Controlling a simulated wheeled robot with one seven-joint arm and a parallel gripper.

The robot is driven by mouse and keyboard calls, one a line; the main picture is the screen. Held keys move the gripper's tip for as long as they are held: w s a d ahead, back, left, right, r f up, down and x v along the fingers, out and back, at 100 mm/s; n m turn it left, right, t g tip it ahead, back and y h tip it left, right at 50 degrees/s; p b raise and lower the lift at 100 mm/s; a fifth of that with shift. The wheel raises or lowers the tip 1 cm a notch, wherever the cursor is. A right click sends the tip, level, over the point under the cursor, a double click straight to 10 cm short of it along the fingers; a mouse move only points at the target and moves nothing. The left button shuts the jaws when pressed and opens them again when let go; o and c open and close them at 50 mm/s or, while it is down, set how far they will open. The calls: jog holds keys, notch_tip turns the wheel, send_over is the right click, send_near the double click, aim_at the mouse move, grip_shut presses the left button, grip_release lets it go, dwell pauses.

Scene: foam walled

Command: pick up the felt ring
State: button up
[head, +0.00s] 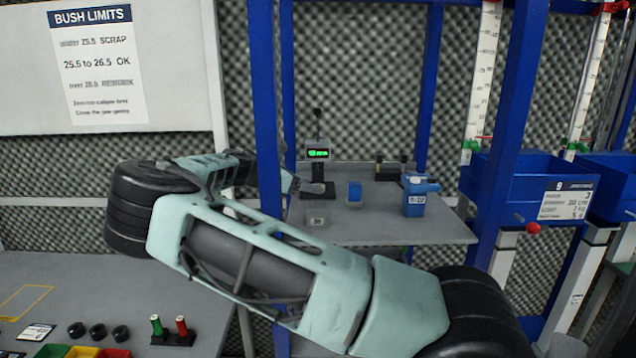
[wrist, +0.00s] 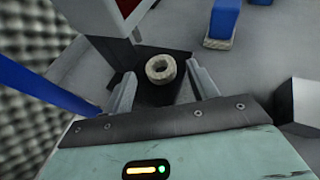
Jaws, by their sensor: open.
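The felt ring (wrist: 160,69) is a small beige ring with a dark hole. In the wrist view it lies on a black block or base, between my fingers in the picture. My gripper (wrist: 161,80) is open, with one finger to each side of the ring. I cannot tell how far above the ring the fingertips are. In the head view my gripper (head: 308,187) is over the grey shelf, at the foot of the black stand with a green display. The ring cannot be made out there.
The black gauge stand (head: 318,172) rises close to my gripper. A blue spool-like block (head: 354,193) and a blue device (head: 416,197) stand to the right on the grey shelf (head: 390,232). Blue posts (head: 266,100) frame the shelf. A small pale block (head: 317,220) sits near its front.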

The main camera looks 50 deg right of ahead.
jog(key=shift+x, duration=1)
jog(key=c, duration=1.1)
jog(key=shift+r, duration=0.15)
jog(key=shift+c, duration=0.2)
